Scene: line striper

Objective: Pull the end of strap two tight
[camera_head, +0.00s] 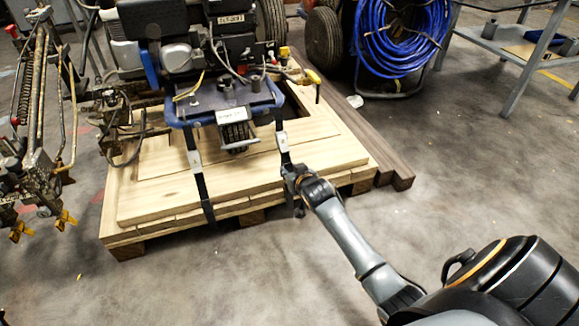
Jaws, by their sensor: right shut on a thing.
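The line striper (225,95), with its blue frame and engine, stands on a wooden pallet (150,205). Two dark straps come down from the blue frame over the pallet's front. The left strap (200,185) runs down to the front edge, with a pale buckle high on it. The right strap (281,138) comes down to my right gripper, with a pale buckle just above. My right gripper (294,178) is shut on the right strap at the pallet's front right edge; the fingers partly hide the strap end. No label tells which strap is two. My left gripper is out of view.
A coiled blue hose (400,40) stands at the back right beside a metal table (520,40). A dark timber beam (395,172) lies along the pallet's right side. Striper spray parts (35,130) stand at the left. The front floor is clear.

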